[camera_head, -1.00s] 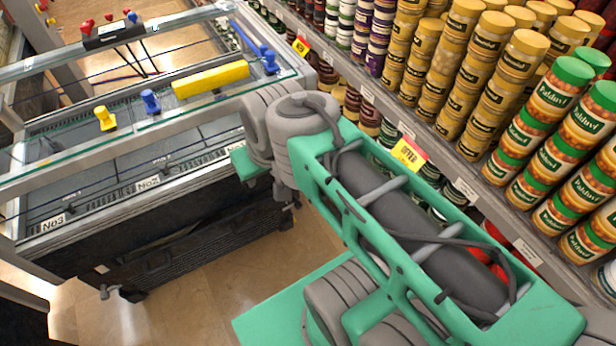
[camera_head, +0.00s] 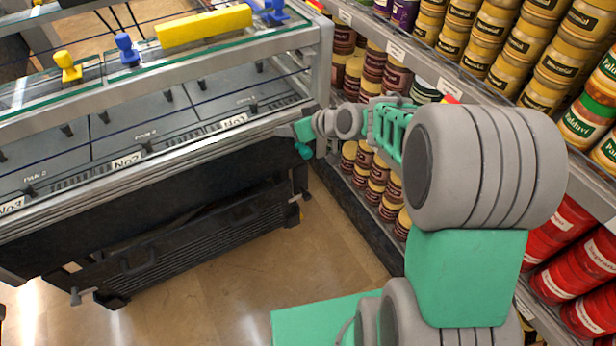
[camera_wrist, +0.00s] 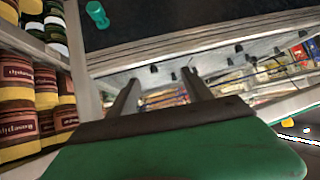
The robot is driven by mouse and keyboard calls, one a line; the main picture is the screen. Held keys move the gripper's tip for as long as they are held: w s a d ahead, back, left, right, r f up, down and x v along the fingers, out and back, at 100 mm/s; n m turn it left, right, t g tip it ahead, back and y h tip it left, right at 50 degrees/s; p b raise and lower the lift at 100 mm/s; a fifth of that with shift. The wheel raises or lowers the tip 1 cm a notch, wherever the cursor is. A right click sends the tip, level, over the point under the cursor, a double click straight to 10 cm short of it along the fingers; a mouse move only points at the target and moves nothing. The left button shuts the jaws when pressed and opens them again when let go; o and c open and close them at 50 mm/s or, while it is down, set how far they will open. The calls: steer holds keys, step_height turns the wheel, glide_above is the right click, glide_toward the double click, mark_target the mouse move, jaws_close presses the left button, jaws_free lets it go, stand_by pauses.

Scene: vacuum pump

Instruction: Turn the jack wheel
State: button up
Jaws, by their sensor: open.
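A small green knob (camera_wrist: 97,14) sticks out of the dark end of the machine at the top of the wrist view. In the head view my gripper (camera_head: 284,131) is small, at the near right corner of the machine, pointing left. The knob is outside the fingers.
The machine's glass-topped frame (camera_head: 170,65) carries a yellow bar (camera_head: 204,25), yellow and blue valves. Its dark lower body (camera_head: 150,215) stands over tiled floor (camera_head: 250,260). Shelves of jars (camera_head: 480,50) stand close on the right, leaving a narrow gap beside the machine's end.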

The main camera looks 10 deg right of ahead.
steer(key=w+d+f+t+y+b, duration=0.1)
steer(key=w+f+t+b, duration=0.2)
steer(key=f, duration=0.5)
steer(key=w+d+f+y+b, duration=0.1)
steer(key=w+f+b, duration=0.1)
steer(key=f+b, duration=0.55)
steer(key=m+t+h+b, duration=0.2)
steer(key=m+t+b, duration=0.2)
steer(key=t+b, duration=0.15)
glide_toward(309, 156)
steer(key=x, duration=0.4)
steer(key=shift+w+a+r+g, duration=0.1)
steer(key=shift+w+r+g, duration=0.05)
steer(key=shift+g, duration=0.1)
steer(key=b+x, duration=0.1)
steer(key=x, duration=0.6)
steer(key=shift+w+r, duration=0.1)
steer(key=shift+c, duration=0.5)
jaws_close()
